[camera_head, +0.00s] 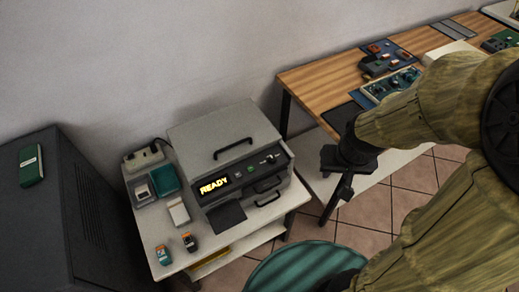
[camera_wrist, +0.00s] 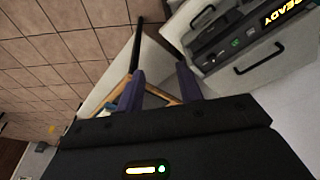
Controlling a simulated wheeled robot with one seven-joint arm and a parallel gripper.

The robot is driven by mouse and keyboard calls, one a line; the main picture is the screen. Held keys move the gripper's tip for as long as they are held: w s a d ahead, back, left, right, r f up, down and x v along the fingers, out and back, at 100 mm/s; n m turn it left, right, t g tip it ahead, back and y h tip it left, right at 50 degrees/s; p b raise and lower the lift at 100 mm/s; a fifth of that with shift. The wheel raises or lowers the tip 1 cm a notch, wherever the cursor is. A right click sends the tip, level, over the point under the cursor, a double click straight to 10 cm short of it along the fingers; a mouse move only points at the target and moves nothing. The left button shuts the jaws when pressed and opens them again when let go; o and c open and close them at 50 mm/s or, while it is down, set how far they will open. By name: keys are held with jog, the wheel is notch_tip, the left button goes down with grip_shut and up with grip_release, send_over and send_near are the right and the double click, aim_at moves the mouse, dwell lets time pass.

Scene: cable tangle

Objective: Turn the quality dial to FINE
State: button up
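The grey machine (camera_head: 222,130) stands on a small white table, with its dark front panel lit READY. A green button (camera_head: 250,168) sits on the panel. Right of it is a small dark control with white marks (camera_head: 269,159), which looks like the quality dial; its lettering and setting are too small to read. The panel also shows in the wrist view, rotated, with the dial-like control (camera_wrist: 209,58). My gripper (camera_head: 336,203) is right of the machine, apart from it. In the wrist view its two purple fingers (camera_wrist: 160,70) are spread and empty.
The white table (camera_head: 144,238) also holds small boxes and cartridges left of the machine. A drawer handle (camera_head: 268,200) juts from the machine's front. A wooden workbench (camera_head: 320,82) with electronics stands behind right. A dark cabinet (camera_head: 35,225) is at left. Tiled floor is open between.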

jog(key=shift+w+a, duration=0.15)
jog(key=shift+w, duration=0.2)
jog(key=shift+o, duration=0.6)
jog(key=shift+s, duration=0.1)
jog(key=shift+o, duration=0.8)
jog(key=n+g+b, duration=0.3)
jog(key=n, duration=0.6)
send_over(272, 158)
notch_tip(272, 158, down, 5)
jog(key=shift+f, duration=0.1)
jog(key=shift+f, duration=0.1)
notch_tip(272, 158, down, 17)
jog(key=shift+f+p, duration=0.15)
jog(key=shift+p, duration=0.6)
